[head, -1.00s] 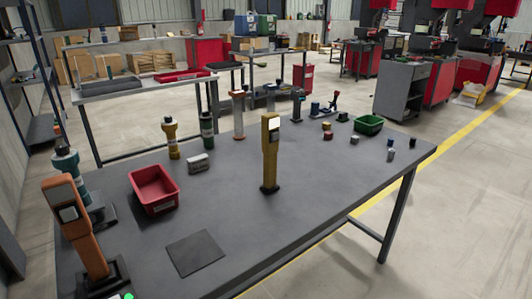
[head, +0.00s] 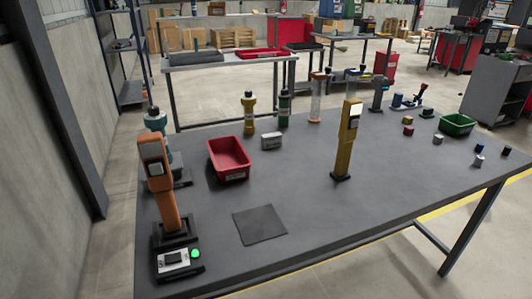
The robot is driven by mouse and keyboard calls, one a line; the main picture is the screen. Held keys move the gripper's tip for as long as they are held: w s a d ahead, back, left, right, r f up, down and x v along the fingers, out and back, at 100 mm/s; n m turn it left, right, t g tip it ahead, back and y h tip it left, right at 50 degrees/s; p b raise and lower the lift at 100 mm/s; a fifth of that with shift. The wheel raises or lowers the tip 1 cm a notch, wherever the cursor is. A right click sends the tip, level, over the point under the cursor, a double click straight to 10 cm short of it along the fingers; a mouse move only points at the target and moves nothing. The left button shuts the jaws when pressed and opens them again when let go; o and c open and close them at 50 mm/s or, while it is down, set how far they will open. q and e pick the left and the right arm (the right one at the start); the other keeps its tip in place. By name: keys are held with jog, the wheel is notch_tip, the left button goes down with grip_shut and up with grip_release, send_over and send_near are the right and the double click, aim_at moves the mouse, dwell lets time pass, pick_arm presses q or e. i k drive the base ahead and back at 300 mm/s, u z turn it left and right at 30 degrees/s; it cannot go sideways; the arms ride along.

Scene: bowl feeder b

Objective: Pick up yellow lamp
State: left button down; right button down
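The yellow lamp (head: 344,147) stands upright on the grey table (head: 310,230), right of the middle in the head view. It is a tall yellow post with a white panel near its top and a small dark base. Nothing touches it. Neither of my grippers shows in the head view.
An orange post device (head: 163,190) stands at the left, behind a small box with a green light (head: 195,253). A red bin (head: 229,160), a grey block (head: 271,141) and a dark mat (head: 259,225) lie left of the lamp. A green bin (head: 457,124) sits right. The table front is mostly clear.

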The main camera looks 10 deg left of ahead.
aim_at(351, 108)
jog(key=z, duration=2.1)
jog(key=i, duration=1.2)
jog(key=u, duration=3.6)
